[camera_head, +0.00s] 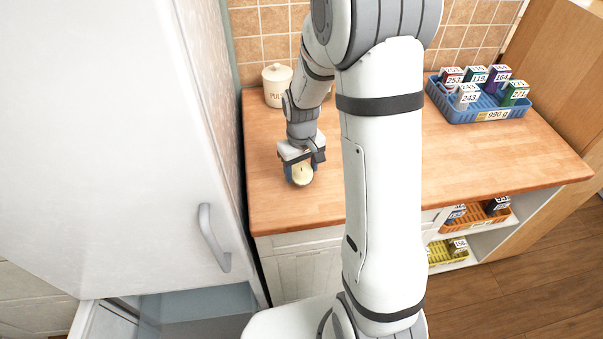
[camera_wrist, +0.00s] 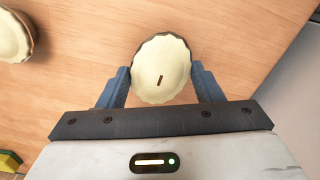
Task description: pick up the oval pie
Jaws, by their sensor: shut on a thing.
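The oval pie (camera_wrist: 161,70) is pale cream with a crimped edge and a short dark slit in its top. In the wrist view it sits between the two blue fingers of my gripper (camera_wrist: 161,84), which are shut on its sides. In the head view the pie (camera_head: 302,175) shows under my gripper (camera_head: 301,166), over the front left part of the wooden counter (camera_head: 270,200). I cannot tell whether the pie touches the counter. Part of it is hidden by the gripper in the head view.
Another pale round item (camera_wrist: 12,38) lies at the wrist view's left edge. A cream lidded canister (camera_head: 277,87) stands at the back left of the counter. A blue tray (camera_head: 478,113) of numbered boxes stands at the back right. A tall white cabinet (camera_head: 110,130) borders the counter's left.

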